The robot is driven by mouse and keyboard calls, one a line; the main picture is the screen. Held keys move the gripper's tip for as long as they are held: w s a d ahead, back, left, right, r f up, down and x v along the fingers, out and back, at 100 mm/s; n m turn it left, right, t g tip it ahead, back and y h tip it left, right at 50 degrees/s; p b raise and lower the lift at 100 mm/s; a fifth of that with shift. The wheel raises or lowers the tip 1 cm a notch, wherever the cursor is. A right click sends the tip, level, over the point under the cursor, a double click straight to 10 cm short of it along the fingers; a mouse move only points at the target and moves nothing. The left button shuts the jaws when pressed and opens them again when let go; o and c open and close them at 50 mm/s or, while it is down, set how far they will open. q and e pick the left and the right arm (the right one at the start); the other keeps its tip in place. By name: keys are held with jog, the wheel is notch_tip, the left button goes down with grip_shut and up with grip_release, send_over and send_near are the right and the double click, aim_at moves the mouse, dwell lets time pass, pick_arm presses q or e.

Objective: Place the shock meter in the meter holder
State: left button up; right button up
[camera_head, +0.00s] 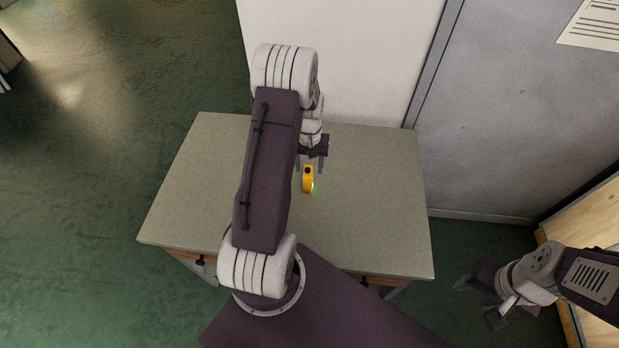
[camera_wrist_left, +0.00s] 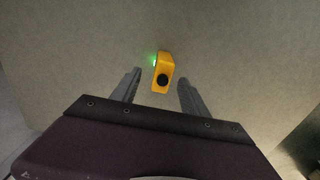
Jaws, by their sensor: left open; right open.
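The shock meter is a small yellow-orange device (camera_head: 307,181) with a dark round spot and a green glow at one side. It rests on the table. In the left wrist view the shock meter (camera_wrist_left: 164,68) lies just beyond and between the fingertips, not gripped. My left gripper (camera_head: 309,163) is open right beside it in the head view, and its two fingers (camera_wrist_left: 158,85) show apart in the wrist view. My right gripper (camera_head: 475,300) is open and empty, off the table to the right. No meter holder can be made out in either view.
The grey-green table (camera_head: 385,200) is otherwise bare on its right. My left arm hides part of its middle. A white panel (camera_head: 350,60) and a grey wall (camera_head: 520,110) stand behind. A wooden shelf-like unit (camera_head: 592,220) is at the right edge.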

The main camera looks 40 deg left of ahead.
aim_at(308, 169)
pick_arm(q)
jog(key=shift+s+a+f, duration=0.1)
jog(key=shift+a+f, duration=0.15)
jog(key=shift+f, duration=0.15)
jog(key=f, duration=0.3)
jog(key=f+p, duration=0.1)
jog(key=shift+w+f, duration=0.25)
jog(key=shift+f, duration=0.15)
jog(key=shift+a, duration=0.1)
grip_shut()
